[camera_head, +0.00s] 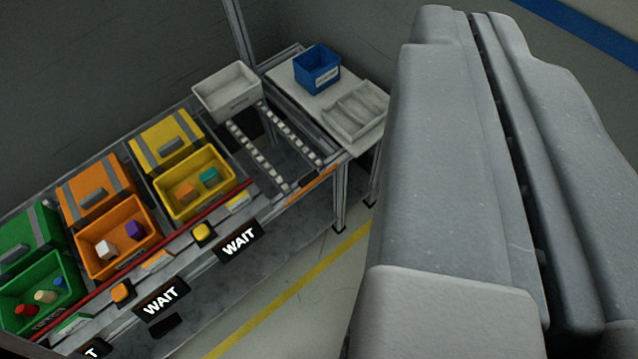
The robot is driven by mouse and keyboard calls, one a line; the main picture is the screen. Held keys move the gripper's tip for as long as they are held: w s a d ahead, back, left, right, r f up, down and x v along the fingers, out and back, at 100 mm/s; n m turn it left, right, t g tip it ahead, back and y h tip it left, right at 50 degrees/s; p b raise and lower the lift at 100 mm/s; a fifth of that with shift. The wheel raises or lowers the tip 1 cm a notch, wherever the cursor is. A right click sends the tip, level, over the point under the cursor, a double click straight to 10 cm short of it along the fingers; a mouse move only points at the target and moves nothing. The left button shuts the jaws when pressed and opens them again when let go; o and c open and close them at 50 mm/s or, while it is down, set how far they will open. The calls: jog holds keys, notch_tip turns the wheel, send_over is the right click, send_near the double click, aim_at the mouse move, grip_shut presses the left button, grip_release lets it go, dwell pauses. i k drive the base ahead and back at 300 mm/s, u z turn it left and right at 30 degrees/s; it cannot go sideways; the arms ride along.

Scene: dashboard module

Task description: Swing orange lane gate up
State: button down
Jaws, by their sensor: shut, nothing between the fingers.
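An orange bar (315,184) lies low along the front edge of the bench, near the lower end of the roller lane (262,156). It is the part that looks most like the orange lane gate, but it is small and I cannot make out a hinge. An orange bin (117,268) with an orange lidded box behind it stands further left. My gripper (465,14) fills the right side of the picture, large and grey. Its two fingers are together with a thin dark gap and nothing held. It appears apart from the bar and hides the area on the right.
Black WAIT signs (240,241) line the front. A white bin (228,91) and blue bin (318,68) stand behind. Floor is clear in front.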

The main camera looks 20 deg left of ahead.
aim_at(308, 181)
jog(key=z, duration=0.05)
jog(key=i, duration=1)
jog(key=u, duration=0.05)
